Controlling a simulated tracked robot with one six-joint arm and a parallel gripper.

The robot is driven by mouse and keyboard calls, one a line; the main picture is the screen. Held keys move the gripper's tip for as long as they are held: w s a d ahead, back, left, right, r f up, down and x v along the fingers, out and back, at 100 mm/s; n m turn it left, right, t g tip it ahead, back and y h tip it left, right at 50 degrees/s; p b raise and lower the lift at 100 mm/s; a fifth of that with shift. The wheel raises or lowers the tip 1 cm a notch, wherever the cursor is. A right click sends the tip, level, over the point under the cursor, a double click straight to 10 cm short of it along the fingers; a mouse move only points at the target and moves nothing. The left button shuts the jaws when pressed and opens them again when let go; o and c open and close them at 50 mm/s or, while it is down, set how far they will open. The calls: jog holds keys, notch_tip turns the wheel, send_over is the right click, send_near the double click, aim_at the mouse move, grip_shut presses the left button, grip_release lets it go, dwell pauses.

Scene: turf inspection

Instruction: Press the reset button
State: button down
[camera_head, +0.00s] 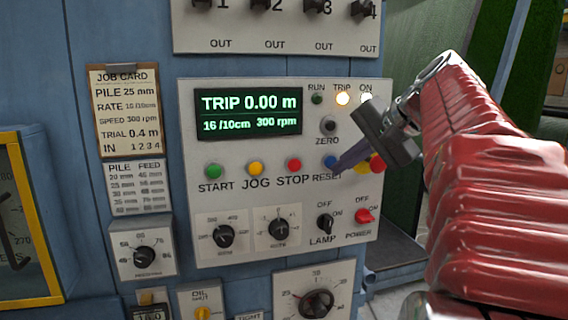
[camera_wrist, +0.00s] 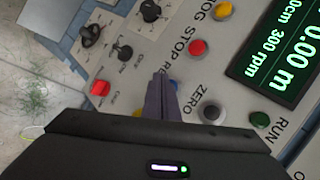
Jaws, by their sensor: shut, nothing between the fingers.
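The blue reset button (camera_head: 330,161) sits on the pale control panel (camera_head: 190,130), above the RESET label and right of the red STOP button (camera_head: 294,165). My gripper (camera_head: 342,166) comes in from the right, its fingers shut and empty, with their tips right at the blue button. I cannot tell whether they touch it. In the wrist view, my shut fingers (camera_wrist: 160,78) point at the panel and cover most of the button; only a bit of blue (camera_wrist: 173,85) shows beside them. The display (camera_head: 248,113) reads TRIP 0.00 m, and the TRIP lamp (camera_head: 343,98) is lit.
The dark ZERO button (camera_wrist: 211,112) is close beside my fingers. Green START (camera_head: 213,171) and yellow JOG (camera_head: 256,168) are further left. A yellow and red control (camera_head: 377,164) is partly hidden behind my gripper. The LAMP switch (camera_head: 325,223) and red POWER switch (camera_head: 364,215) are below.

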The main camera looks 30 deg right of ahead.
jog(key=shift+w, duration=0.2)
dwell(0.6)
jog(key=shift+w, duration=0.2)
jog(key=shift+w+d, duration=0.25)
jog(key=shift+w, duration=0.25)
dwell(1.2)
jog(key=shift+s, duration=0.1)
jog(key=shift+s+a, duration=0.3)
jog(key=shift+s, duration=0.5)
jog(key=s, duration=0.2)
jog(key=s+a, duration=0.1)
jog(key=s, duration=0.1)
jog(key=shift+s+a, duration=0.2)
jog(key=shift+s, duration=0.2)
dwell(0.3)
dwell(0.6)
